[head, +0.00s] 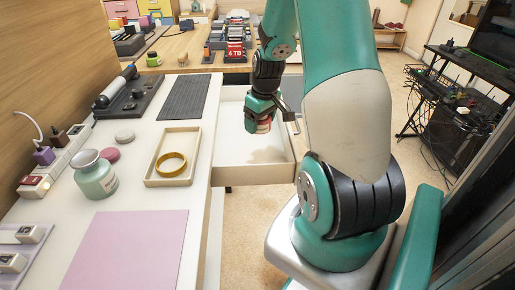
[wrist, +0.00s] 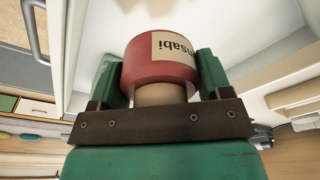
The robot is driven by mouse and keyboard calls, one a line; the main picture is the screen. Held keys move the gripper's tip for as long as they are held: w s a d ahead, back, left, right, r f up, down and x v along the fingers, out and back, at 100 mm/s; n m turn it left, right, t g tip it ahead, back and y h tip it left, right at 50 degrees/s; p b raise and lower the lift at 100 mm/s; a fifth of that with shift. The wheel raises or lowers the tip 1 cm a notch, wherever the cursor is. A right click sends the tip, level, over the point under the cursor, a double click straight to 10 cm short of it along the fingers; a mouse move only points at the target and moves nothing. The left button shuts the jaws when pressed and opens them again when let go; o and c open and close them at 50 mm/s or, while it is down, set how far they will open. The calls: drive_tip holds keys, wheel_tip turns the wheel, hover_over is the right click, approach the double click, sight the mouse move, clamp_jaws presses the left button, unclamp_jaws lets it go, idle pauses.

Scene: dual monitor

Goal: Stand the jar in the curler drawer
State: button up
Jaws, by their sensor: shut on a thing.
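My gripper (head: 261,120) is shut on a small red jar (head: 264,127) with a pale label. In the wrist view the jar (wrist: 160,70) sits between both green fingers, and its label lettering appears upside down. A white drawer (head: 240,178) is pulled out from the desk. The drawer's pale interior also shows behind the jar in the wrist view (wrist: 105,25). I cannot tell whether the jar touches the drawer floor.
On the white desktop stand a tray (head: 197,166) with a gold ring (head: 171,164), a teal jar (head: 95,175), a pink mat (head: 125,250) and a black curler-like tool (head: 128,92). The near drawer floor looks empty. A wooden desk with boxes stands behind.

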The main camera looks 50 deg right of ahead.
sight(259, 152)
wheel_tip(259, 152, down, 9)
drive_tip(key=shift+s+f+b, duration=0.1)
drive_tip(key=shift+f+b, duration=0.1)
drive_tip(key=shift+b, duration=0.6)
drive_tip(key=shift+f, duration=0.15)
drive_tip(key=o, duration=1)
